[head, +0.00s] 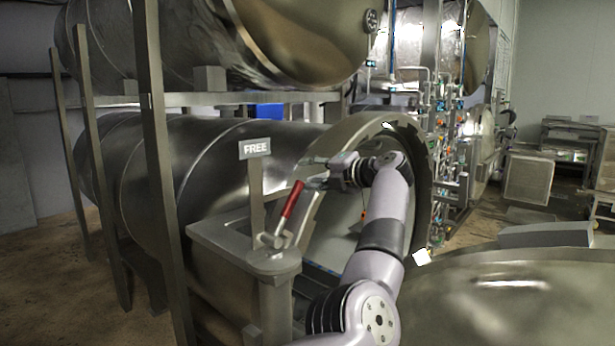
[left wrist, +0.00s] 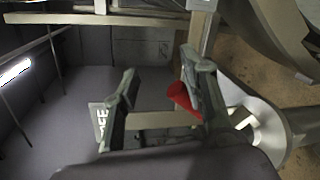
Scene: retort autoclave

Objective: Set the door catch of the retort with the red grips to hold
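The door catch is a lever with a red grip (head: 291,202), standing on a grey bracket (head: 225,235) beside the open mouth of the lower retort (head: 210,165). The lever leans up and to the right. A sign reading FREE (head: 255,148) stands behind it. My left gripper (head: 313,172) is open, just right of the grip's upper end. In the left wrist view, the red grip (left wrist: 183,99) shows close to the right finger of the gripper (left wrist: 158,82), and the fingers are apart. I cannot tell whether they touch. My right gripper is not in view.
A second retort (head: 290,40) lies above on the rack. A steel rack post (head: 155,150) stands left of the bracket. A large rounded metal surface (head: 510,295) fills the lower right. Pipes and valves (head: 440,150) stand behind my left arm.

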